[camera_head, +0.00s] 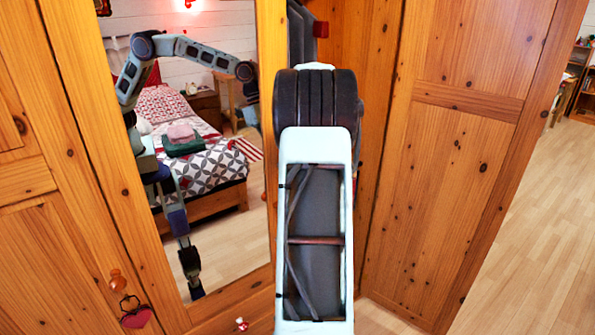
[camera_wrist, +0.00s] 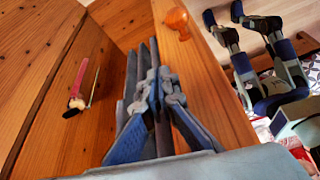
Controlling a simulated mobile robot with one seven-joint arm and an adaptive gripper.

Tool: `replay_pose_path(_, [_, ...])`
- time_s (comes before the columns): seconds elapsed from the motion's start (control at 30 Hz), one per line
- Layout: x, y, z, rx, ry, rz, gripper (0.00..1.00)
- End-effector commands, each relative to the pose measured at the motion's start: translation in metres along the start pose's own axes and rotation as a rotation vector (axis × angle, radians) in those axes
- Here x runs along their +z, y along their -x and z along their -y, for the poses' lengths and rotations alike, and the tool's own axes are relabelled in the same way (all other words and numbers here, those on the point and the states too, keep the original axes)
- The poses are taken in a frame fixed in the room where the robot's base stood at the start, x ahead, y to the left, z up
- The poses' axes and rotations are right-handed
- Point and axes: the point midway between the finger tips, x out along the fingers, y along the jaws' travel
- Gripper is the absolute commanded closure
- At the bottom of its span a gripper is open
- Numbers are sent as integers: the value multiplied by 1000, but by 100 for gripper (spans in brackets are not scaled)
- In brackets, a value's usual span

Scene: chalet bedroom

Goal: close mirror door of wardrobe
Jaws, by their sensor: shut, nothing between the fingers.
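The wardrobe's mirror door has a wooden frame (camera_head: 95,150) and a tall mirror (camera_head: 225,250); it stands left of centre in the head view. My arm hides its right edge there. In the wrist view, its wooden frame (camera_wrist: 215,85) carries an orange knob (camera_wrist: 177,20), with the mirror to its right. My gripper (camera_wrist: 148,48) is shut and empty, beside the left edge of this frame and just left of the knob. I cannot tell whether it touches the wood. In the head view my gripper (camera_head: 306,30) is mostly hidden behind my arm.
A plain wooden door panel (camera_head: 460,150) stands at an angle on the right. A red heart (camera_head: 136,318) hangs from a knob at the lower left. A pink-handled object (camera_wrist: 78,85) is against the wood at left in the wrist view. Open floor (camera_head: 535,215) lies at right.

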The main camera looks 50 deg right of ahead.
Motion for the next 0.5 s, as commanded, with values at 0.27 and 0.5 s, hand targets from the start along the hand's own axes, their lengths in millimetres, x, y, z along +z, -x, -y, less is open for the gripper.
replay_pose_path(0.27, [3, 49, -4, 3, -1, 4, 100])
replay_pose_path(0.5, [4, 88, -9, 2, -2, 8, 100])
